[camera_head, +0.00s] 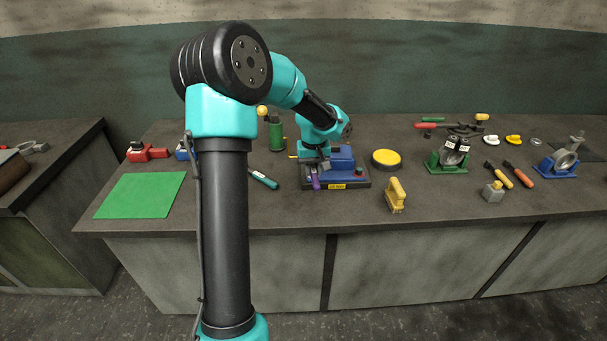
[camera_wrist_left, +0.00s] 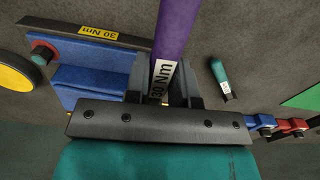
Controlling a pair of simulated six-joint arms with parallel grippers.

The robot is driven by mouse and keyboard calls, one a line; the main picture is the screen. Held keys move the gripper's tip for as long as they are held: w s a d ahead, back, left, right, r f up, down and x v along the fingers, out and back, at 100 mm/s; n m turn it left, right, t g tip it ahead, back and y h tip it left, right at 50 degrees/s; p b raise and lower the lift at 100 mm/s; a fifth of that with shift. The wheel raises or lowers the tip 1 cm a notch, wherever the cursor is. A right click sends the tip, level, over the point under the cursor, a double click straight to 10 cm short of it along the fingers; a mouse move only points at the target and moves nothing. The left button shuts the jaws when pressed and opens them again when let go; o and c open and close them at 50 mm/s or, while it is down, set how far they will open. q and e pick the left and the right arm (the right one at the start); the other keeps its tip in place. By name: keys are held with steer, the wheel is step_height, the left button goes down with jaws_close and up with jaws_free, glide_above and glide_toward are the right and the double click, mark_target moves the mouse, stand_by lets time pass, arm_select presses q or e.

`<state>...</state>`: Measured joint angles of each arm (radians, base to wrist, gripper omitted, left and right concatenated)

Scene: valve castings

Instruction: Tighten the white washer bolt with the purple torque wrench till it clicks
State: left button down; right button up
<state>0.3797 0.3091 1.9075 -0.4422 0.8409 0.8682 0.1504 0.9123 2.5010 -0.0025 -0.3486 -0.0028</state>
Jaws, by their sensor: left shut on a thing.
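The purple torque wrench (camera_wrist_left: 172,32) shows in the left wrist view with a white "30 Nm" label. My left gripper (camera_wrist_left: 166,92) is shut on it at the label. In the head view my left gripper (camera_head: 319,164) is over the blue block on a dark base (camera_head: 352,183), and a short purple length of the wrench (camera_head: 315,178) shows below it. The block's base carries a yellow "30 Nm" plate. I cannot pick out the white washer bolt for sure. The valve castings sit in a green fixture (camera_head: 447,166) and a blue fixture (camera_head: 556,171) to the right. My right gripper is not in view.
A yellow round pad (camera_head: 386,158) and a yellow-handled brush (camera_head: 396,194) stand right of the block. A teal tool (camera_head: 263,179) and a green mat (camera_head: 140,195) lie left. Two screwdriver-like tools (camera_head: 519,174) lie between the fixtures. The front edge is mostly clear.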

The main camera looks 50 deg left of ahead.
arm_select(q)
steer(key=shift+w+d+r, duration=0.2)
steer(key=shift+w+d, duration=0.3)
steer(key=shift+w, duration=0.1)
steer(key=shift+f, duration=0.1)
steer(key=shift+f, duration=1.9)
steer(key=shift+f, duration=0.2)
steer(key=shift+f, duration=0.3)
steer(key=shift+f, duration=0.6)
